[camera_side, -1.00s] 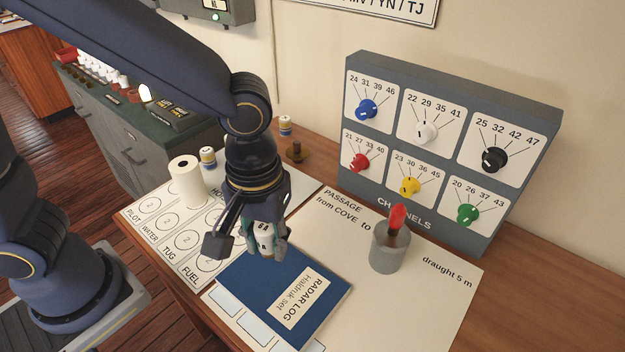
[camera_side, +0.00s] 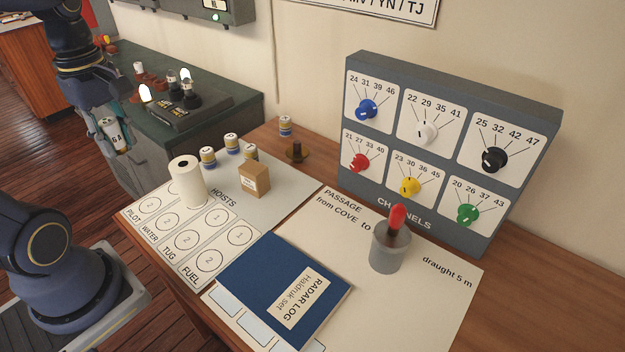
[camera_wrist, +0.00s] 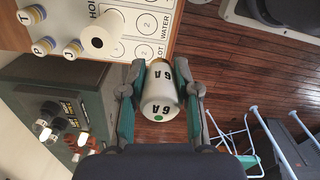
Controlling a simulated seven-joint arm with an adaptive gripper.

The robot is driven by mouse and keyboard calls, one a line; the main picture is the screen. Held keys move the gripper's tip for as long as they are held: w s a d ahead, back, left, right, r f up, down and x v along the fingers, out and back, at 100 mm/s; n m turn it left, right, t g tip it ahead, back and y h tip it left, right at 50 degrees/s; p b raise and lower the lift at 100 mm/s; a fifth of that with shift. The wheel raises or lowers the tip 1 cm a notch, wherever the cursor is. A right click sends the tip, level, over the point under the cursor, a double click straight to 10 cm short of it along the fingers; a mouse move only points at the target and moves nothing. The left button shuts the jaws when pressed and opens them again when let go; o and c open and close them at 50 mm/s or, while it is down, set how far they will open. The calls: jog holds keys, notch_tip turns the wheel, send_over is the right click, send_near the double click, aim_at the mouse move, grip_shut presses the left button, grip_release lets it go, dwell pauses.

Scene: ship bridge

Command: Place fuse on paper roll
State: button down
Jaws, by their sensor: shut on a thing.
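The paper roll (camera_side: 187,184) is white with a dark core hole and stands upright on the chart sheet at the desk's left. It also shows at the upper left of the wrist view (camera_wrist: 98,41), apart from the fuse.
Small blue-and-white jars (camera_side: 208,157) and a cardboard box (camera_side: 254,181) stand near the paper roll. The green cabinet (camera_side: 150,160) carries fuse-holder-like fittings. Wooden floor is below.

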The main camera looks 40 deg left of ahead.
jog(key=w+a+f, duration=0.3)
jog(key=w, duration=0.4)
send_over(184, 164)
jog(key=f, duration=0.6)
jog(key=shift+s, duration=0.25)
jog(key=shift+w+f, duration=0.15)
jog(key=shift+f, duration=0.75)
jog(key=shift+w+f, duration=0.1)
jog(key=shift+f, duration=0.75)
jog(key=shift+f, duration=0.15)
jog(key=c, duration=0.8)
grip_release()
jog(key=shift+c, duration=0.2)
